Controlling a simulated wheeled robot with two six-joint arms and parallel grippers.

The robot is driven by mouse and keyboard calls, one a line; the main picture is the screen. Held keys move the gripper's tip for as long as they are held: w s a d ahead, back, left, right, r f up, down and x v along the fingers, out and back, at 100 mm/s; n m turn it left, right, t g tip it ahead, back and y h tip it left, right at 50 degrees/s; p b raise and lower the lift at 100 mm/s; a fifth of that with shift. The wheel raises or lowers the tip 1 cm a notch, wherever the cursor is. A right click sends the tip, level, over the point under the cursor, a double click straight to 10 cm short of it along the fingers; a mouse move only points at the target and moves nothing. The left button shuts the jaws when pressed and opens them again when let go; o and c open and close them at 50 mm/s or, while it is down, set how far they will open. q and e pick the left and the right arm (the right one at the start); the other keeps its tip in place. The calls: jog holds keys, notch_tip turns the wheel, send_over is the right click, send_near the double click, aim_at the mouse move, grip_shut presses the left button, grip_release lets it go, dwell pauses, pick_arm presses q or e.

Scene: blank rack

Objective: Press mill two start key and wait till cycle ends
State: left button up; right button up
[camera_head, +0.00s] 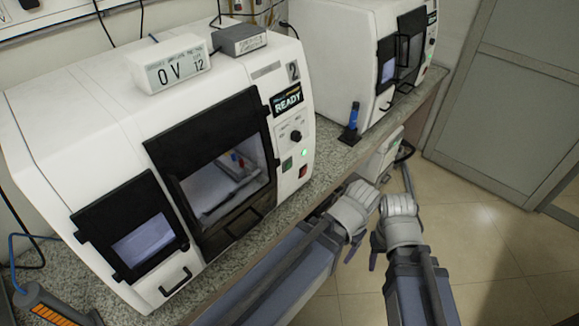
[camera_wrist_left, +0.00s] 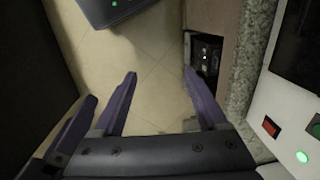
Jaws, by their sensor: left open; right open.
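Mill two is the near white machine (camera_head: 90,130), marked "2". Its display (camera_head: 287,99) reads READY. Below it are a black knob (camera_head: 296,136), a lit green lamp (camera_head: 304,153), a green key (camera_head: 287,165) and a red key (camera_head: 303,171). In the left wrist view the red key (camera_wrist_left: 271,127) and lit lamp (camera_wrist_left: 302,157) show at the right edge. My left gripper (camera_head: 354,208) is open and empty, out past the counter edge and apart from the panel; its fingers (camera_wrist_left: 160,95) point at the floor. My right gripper (camera_head: 399,220) is open beside it, touching no key.
A second white machine (camera_head: 345,45) stands farther along the granite counter (camera_head: 330,145). A blue-and-black object (camera_head: 353,118) stands between the machines. A white "OV 12" box (camera_head: 172,70) and a grey box (camera_head: 239,40) sit on mill two. Tiled floor (camera_head: 490,235) is open at right.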

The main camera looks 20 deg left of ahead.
pick_arm(q)
grip_shut()
dwell(0.5)
dwell(1.2)
